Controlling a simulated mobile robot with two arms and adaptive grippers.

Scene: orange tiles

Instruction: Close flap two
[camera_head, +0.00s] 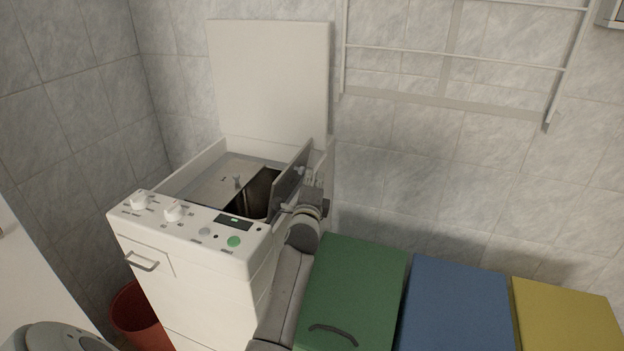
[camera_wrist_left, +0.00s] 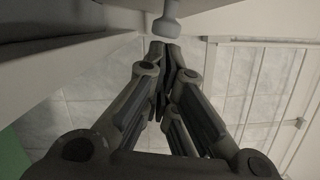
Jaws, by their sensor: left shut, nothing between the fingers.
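The white top-loading washer (camera_head: 205,275) has its lid (camera_head: 270,80) raised upright at the back. Inside the tub, one metal flap (camera_head: 221,184) lies flat at the left, with a small catch on it. The other flap (camera_head: 291,176) stands steeply raised at the right of the dark drum opening (camera_head: 254,194). My left gripper (camera_head: 314,178) is just right of this raised flap, by the washer's right rim, partly hidden. In the left wrist view the fingers (camera_wrist_left: 166,48) are shut and empty, close below a small pale knob-like part (camera_wrist_left: 167,22). Contact is unclear.
Green (camera_head: 355,285), blue (camera_head: 457,305) and yellow (camera_head: 567,315) lidded bins stand right of the washer, close to my left arm. A wall drying rack (camera_head: 450,52) hangs above. A red bucket (camera_head: 137,316) stands at the washer's left. The tiled wall is behind.

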